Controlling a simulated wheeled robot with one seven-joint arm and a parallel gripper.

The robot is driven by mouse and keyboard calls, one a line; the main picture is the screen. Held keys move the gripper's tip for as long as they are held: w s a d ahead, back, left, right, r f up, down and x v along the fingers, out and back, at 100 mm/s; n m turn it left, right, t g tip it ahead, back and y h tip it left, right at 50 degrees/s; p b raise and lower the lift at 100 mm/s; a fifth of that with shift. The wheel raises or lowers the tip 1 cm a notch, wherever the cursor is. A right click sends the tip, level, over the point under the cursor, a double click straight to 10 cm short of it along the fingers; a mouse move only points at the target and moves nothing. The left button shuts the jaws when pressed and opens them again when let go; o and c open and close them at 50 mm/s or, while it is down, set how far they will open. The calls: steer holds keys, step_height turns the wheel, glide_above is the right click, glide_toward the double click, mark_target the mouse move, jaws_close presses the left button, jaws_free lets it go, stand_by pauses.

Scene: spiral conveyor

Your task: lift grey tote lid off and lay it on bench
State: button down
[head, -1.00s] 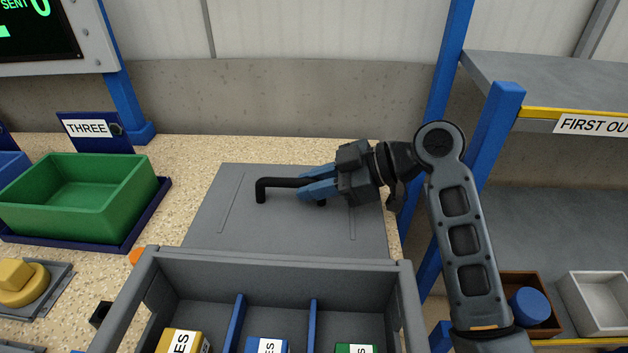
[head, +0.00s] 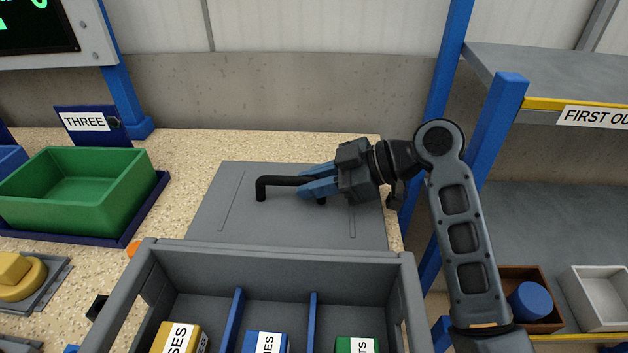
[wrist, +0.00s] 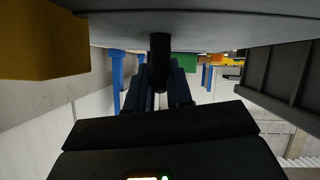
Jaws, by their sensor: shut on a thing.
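The grey tote lid (head: 225,228) is a flat panel with a black bar handle (head: 272,181). It lies behind the open grey tote (head: 285,262), over the speckled bench; whether it touches the bench I cannot tell. My gripper (head: 306,188) has its blue fingers shut on the right part of the handle, coming in from the right. In the wrist view the fingers (wrist: 162,88) close around the black handle (wrist: 160,52), with the lid's surface (wrist: 200,30) alongside. The tote stands uncovered in front, with blue dividers and yellow, blue and green labelled boxes inside.
A green bin (head: 80,190) on a dark blue tray stands at left, behind a yellow button (head: 20,282). A blue post (head: 447,90) and grey shelves (head: 560,75) stand at right. Speckled bench (head: 185,190) is bare between the bin and the lid.

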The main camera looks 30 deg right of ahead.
steer(key=c, duration=0.9)
jaws_free()
steer(key=shift+c, duration=0.2)
